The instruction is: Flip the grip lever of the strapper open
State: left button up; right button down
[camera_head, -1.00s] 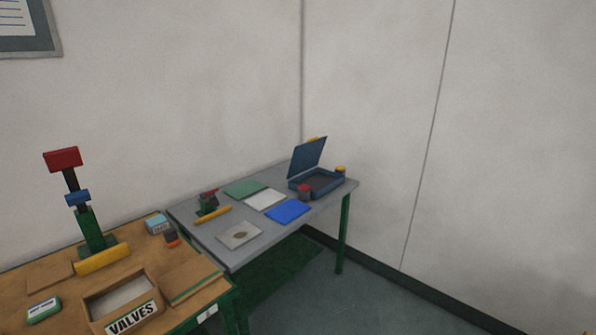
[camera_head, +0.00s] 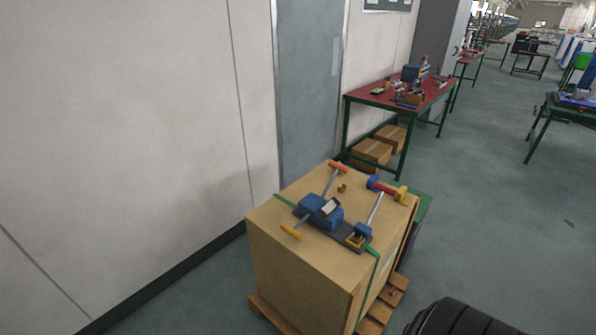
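The strapper (camera_head: 320,212) lies on top of a large cardboard box in the middle of the view. It has a blue body, a dark base plate and metal levers. One lever ends in an orange grip (camera_head: 338,166) at the back, and a yellow-orange grip (camera_head: 290,231) sticks out at the front left. Another metal lever rises to the right and ends in a blue, red and yellow grip (camera_head: 388,189). I cannot tell which of these is the grip lever, or whether it is open. Neither of my grippers is in view.
The cardboard box (camera_head: 300,275) stands on a wooden pallet (camera_head: 392,297), with a green strap (camera_head: 373,272) around it. A wall is close on the left. A red-topped workbench (camera_head: 440,92) stands behind. Open floor (camera_head: 500,230) lies to the right.

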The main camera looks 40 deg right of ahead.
aim_at(292, 232)
jog(key=i+j+z, duration=0.9)
jog(key=j, duration=0.25)
jog(key=k, duration=0.05)
